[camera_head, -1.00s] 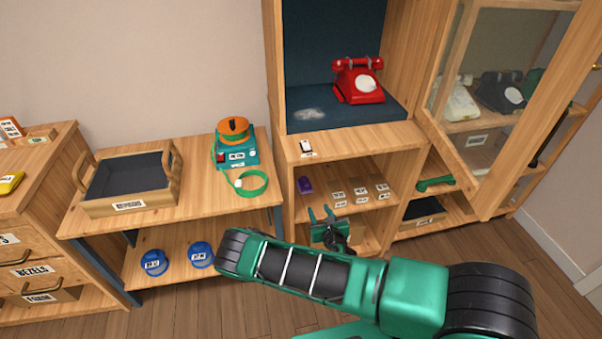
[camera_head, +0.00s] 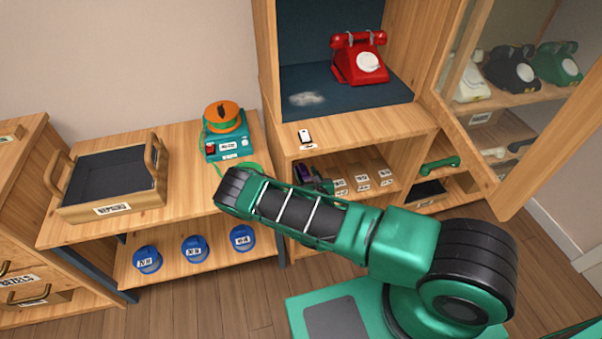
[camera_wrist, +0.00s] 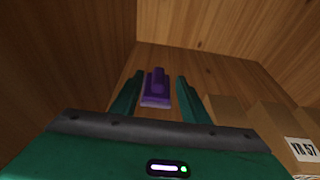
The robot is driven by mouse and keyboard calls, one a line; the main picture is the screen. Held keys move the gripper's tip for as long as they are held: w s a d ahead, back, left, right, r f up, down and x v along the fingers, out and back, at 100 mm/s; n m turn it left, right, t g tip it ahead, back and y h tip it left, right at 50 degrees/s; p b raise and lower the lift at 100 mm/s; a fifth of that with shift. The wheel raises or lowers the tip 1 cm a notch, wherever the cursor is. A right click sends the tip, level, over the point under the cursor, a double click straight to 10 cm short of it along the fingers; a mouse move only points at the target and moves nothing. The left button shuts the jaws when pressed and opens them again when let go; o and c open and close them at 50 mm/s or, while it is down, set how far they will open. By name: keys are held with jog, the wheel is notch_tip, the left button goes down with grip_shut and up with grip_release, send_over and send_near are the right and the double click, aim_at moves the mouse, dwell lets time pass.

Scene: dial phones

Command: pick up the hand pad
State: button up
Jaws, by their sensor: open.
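The hand pad looks to be the purple block with a raised grip on top, seen in the wrist view (camera_wrist: 156,92). It rests on a wooden shelf near the back corner of a compartment. In the head view the purple pad (camera_head: 303,173) is at the left of the middle shelf, partly hidden by my gripper. My gripper (camera_wrist: 159,84) is open, with one finger on each side of the pad's line and a gap to each. The pad is between or just beyond the fingertips; I cannot tell which.
Wooden walls stand left of and behind the pad. Small labelled boxes (camera_head: 361,179) sit to the right; one is close in the wrist view (camera_wrist: 290,135). Above is a shelf with a red phone (camera_head: 358,60). A bench at left holds a tray (camera_head: 110,212) and a teal device (camera_head: 229,148).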

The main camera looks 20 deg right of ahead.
aim_at(303, 168)
jog(key=shift+f+x, duration=0.15)
jog(key=shift+x, duration=1.45)
jog(key=shift+f+x, duration=0.1)
jog(key=shift+x, duration=1.45)
jog(key=shift+s, duration=0.1)
jog(key=shift+c, duration=0.2)
jog(key=c, duration=0.7)
